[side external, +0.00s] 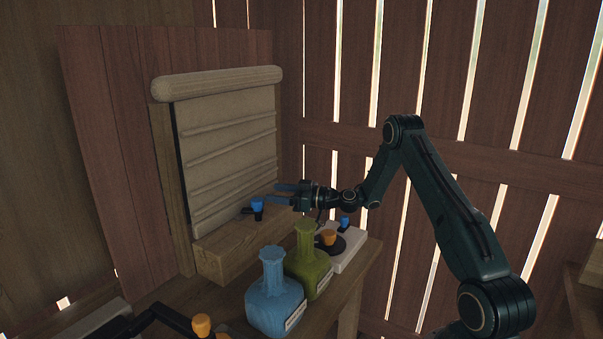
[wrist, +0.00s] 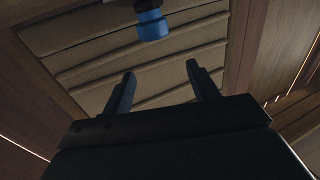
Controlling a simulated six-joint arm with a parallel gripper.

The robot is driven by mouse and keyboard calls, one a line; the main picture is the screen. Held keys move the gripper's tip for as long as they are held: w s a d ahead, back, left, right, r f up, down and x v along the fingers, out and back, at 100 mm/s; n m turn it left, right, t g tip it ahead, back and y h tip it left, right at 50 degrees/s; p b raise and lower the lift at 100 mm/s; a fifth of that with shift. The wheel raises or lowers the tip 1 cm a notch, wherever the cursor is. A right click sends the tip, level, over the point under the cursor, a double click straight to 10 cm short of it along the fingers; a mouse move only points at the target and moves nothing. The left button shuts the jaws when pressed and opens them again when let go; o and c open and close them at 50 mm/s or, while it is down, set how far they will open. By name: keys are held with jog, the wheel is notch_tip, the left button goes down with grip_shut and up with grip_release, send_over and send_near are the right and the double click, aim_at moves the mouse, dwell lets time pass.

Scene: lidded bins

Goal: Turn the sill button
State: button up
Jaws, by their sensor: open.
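The sill button is a blue knob (side external: 257,204) on a dark base, on the wooden sill (side external: 225,250) below a beige slatted blind. In the wrist view the blue knob (wrist: 152,26) shows at the top, ahead of the fingertips and a little left of the midline between them. My gripper (side external: 276,194) is open and empty, its fingers pointing left just above and to the right of the knob in the side view. In the wrist view both fingers (wrist: 158,78) stand apart with nothing between them. They appear clear of the knob.
A blue vase (side external: 273,300) and a green vase (side external: 307,265) stand in front of the sill. A white box with an orange knob (side external: 328,238) and a small blue knob (side external: 345,222) sits below my gripper. Another orange knob (side external: 201,325) on a dark handle is at the front left.

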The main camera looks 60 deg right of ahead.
aim_at(256, 199)
notch_tip(256, 199, down, 4)
jog(key=shift+r, duration=0.25)
jog(key=shift+w, duration=0.1)
jog(key=shift+x, duration=3.7)
jog(key=shift+c, duration=0.2)
jog(key=c, duration=0.9)
